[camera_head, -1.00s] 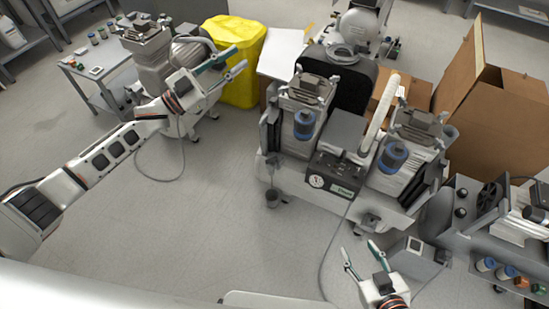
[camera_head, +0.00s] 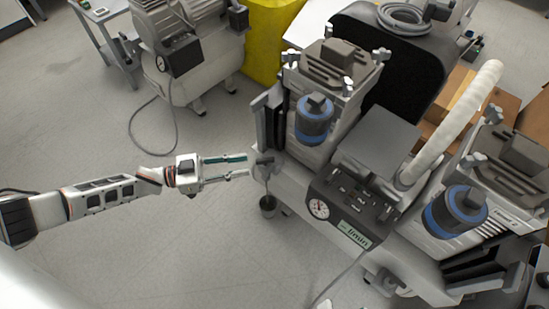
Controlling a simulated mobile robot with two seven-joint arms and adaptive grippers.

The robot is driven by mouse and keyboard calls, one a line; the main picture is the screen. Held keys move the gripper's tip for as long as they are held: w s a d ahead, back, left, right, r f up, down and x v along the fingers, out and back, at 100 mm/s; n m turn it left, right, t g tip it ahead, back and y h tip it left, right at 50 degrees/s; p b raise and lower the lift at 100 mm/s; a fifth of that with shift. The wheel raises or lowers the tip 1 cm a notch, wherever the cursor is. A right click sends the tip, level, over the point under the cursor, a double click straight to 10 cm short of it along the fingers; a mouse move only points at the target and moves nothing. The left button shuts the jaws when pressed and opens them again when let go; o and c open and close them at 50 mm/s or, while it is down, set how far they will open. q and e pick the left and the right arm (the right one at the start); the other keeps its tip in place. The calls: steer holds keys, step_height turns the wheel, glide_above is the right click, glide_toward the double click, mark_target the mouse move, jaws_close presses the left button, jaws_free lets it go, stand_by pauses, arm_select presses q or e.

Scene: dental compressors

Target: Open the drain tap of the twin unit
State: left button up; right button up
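The twin unit (camera_head: 375,150) is a pale grey compressor with two motor heads, blue-banded filters and a front panel with a gauge. At its left end is a small dark tap handle (camera_head: 265,161) on the tank end, which looks like the drain tap. A small dark cup (camera_head: 267,205) is below it. My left gripper (camera_head: 247,166) comes in level from the left, its two fingers apart and their tips close to the tap handle. I cannot tell whether they touch it. Nothing is seen held. My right gripper is not recognisable in view.
Another compressor (camera_head: 185,55) stands at the back left, with a cable on the floor and a yellow-covered item (camera_head: 272,35) beside it. A black case (camera_head: 395,65) and cardboard boxes (camera_head: 455,105) are behind the twin unit. The floor at front left is clear.

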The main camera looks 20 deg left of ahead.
mark_target(265, 159)
arm_select(q)
steer(key=shift+b+x, duration=0.4)
steer(key=shift+x, duration=3.45)
steer(key=shift+r, duration=0.2)
